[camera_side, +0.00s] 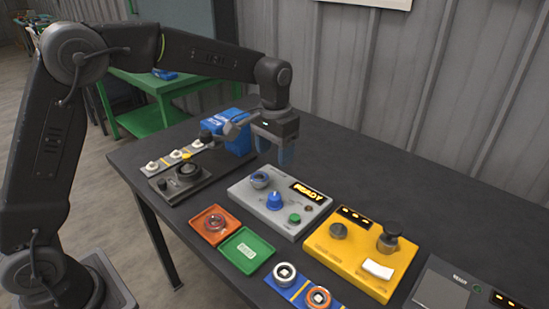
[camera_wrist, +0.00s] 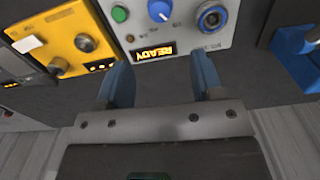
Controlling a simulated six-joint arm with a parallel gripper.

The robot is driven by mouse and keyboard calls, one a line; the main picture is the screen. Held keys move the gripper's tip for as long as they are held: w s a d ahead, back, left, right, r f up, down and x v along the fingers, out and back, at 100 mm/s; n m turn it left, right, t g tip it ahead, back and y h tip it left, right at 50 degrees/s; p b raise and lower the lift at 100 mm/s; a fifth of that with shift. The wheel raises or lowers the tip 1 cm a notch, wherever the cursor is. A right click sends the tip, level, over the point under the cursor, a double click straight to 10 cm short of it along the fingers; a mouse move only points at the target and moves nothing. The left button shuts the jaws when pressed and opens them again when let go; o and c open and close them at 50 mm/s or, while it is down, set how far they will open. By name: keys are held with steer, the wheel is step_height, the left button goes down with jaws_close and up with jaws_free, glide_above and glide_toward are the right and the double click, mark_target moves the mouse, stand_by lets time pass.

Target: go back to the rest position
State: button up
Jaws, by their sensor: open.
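My gripper (camera_side: 285,152) hangs over the back edge of the grey box in the side view, pointing down. In the wrist view its two blue fingers (camera_wrist: 160,82) are apart with nothing between them. The grey box (camera_side: 262,201) has a lit READY display (camera_side: 308,192), a blue knob (camera_side: 274,200), a green button (camera_side: 295,218) and a round metal socket (camera_side: 259,180). In the wrist view the READY display (camera_wrist: 155,50) lies just beyond the fingers. The fingers appear to be above the table, clear of the box.
A yellow box (camera_side: 345,262) with knobs stands right of the grey box. An orange tray (camera_side: 195,222) and a green tray (camera_side: 238,262) lie in front. A blue device (camera_side: 236,142) stands close left of my gripper. The table behind the boxes (camera_side: 370,175) is bare up to the wall.

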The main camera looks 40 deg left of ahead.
steer(key=s+a+r+t, duration=0.25)
steer(key=s+r, duration=0.55)
steer(key=s, duration=0.4)
steer(key=s+a+f+t, duration=0.1)
steer(key=s+t, duration=0.2)
steer(key=s, duration=1.1)
steer(key=shift+s+a+f, duration=0.2)
steer(key=shift+s+f, duration=0.15)
steer(key=shift+f, duration=0.05)
